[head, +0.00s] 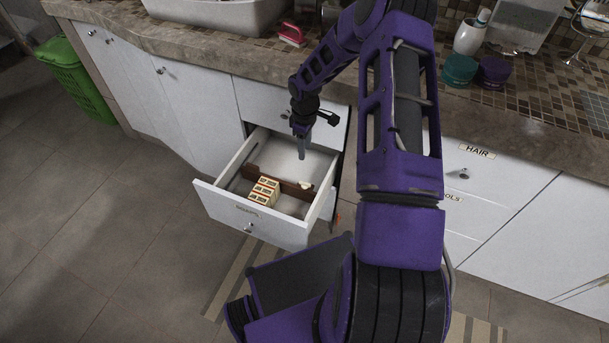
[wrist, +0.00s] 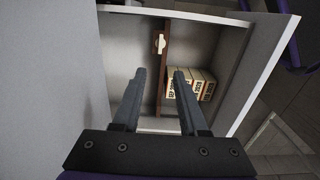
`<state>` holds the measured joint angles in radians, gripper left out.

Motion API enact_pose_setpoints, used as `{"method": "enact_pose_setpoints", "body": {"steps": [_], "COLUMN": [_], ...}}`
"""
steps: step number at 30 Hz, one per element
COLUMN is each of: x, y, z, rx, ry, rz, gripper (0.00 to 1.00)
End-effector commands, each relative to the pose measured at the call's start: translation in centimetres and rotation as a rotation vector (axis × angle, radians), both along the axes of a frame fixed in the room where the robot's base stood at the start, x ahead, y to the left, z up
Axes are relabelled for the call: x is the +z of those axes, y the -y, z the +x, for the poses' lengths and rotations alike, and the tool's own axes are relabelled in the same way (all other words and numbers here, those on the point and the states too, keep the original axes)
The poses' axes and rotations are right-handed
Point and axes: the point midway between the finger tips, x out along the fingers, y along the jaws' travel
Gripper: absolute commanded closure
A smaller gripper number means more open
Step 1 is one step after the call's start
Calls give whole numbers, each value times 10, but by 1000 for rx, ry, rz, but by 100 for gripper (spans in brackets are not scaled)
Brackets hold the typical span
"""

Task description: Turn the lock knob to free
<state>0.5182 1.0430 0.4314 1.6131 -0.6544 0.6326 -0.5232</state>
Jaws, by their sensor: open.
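A white drawer (head: 206,197) stands pulled out, with a dark brown divider (head: 262,175) across its inside. A small cream piece (head: 305,186), which looks like the lock knob, sits at the divider's right end. It also shows in the wrist view (wrist: 160,44) on top of the divider (wrist: 163,66); its exact turn is too small to read. My gripper (head: 302,152) points down into the drawer from above. In the wrist view its fingers (wrist: 160,74) are apart and empty, one on each side of the divider line, with the cream piece beyond the tips.
Several cream boxes with printed labels (head: 264,190) stand in the drawer against the divider, also in the wrist view (wrist: 192,86). The drawer walls (wrist: 262,75) rise around my gripper. A closed drawer front (head: 268,103) and the stone counter (head: 200,55) are behind.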

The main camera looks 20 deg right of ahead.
Motion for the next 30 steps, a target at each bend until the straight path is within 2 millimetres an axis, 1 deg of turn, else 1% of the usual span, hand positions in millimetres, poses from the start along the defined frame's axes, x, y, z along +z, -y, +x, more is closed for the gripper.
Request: {"method": "enact_pose_setpoints", "body": {"steps": [1, 5, 12, 18, 21, 24, 30], "x": [-10, -37, -90, -130, -145, -155, -163], "y": [0, 0, -1, 0, 0, 0, 0], "z": [0, -2, -1, -1, -1, -1, 0], "rx": [0, -2, -4, -4, -5, -4, -4], "ry": [-1, -5, -4, -4, -3, -2, -1], "rz": [0, 1, 1, 0, 0, -1, -1], "gripper": [57, 57, 57, 57, 57, 57, 57]}}
